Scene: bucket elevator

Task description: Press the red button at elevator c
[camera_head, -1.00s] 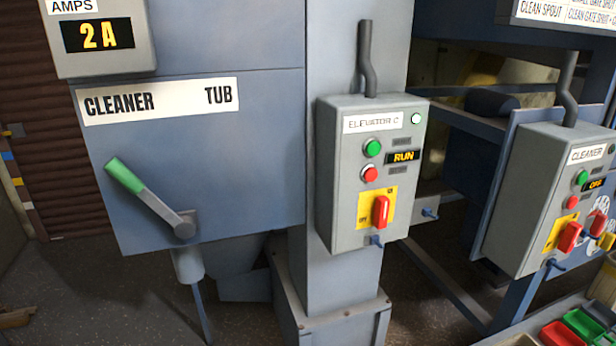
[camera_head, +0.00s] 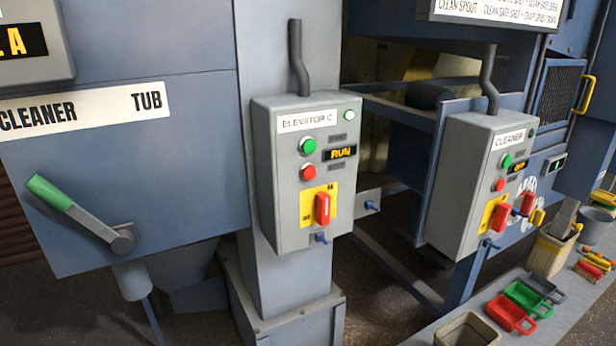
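The grey control box labelled "ELEVATOR C" (camera_head: 265,190) is mounted on a grey-blue column, left of the picture's middle. Its round red button (camera_head: 308,172) sits below a round green button (camera_head: 308,146). Below is a red rotary switch (camera_head: 322,208) on a yellow plate. A pale lamp (camera_head: 349,114) is at the box's upper right. Neither of my grippers shows in the head view, and nothing touches the box.
A second box labelled "CLEANER" (camera_head: 460,190) stands to the right with its own buttons. A green-handled lever (camera_head: 80,214) sticks out from the cleaner tub at left. A bench (camera_head: 440,330) at lower right holds red and green scoops, bins and brushes.

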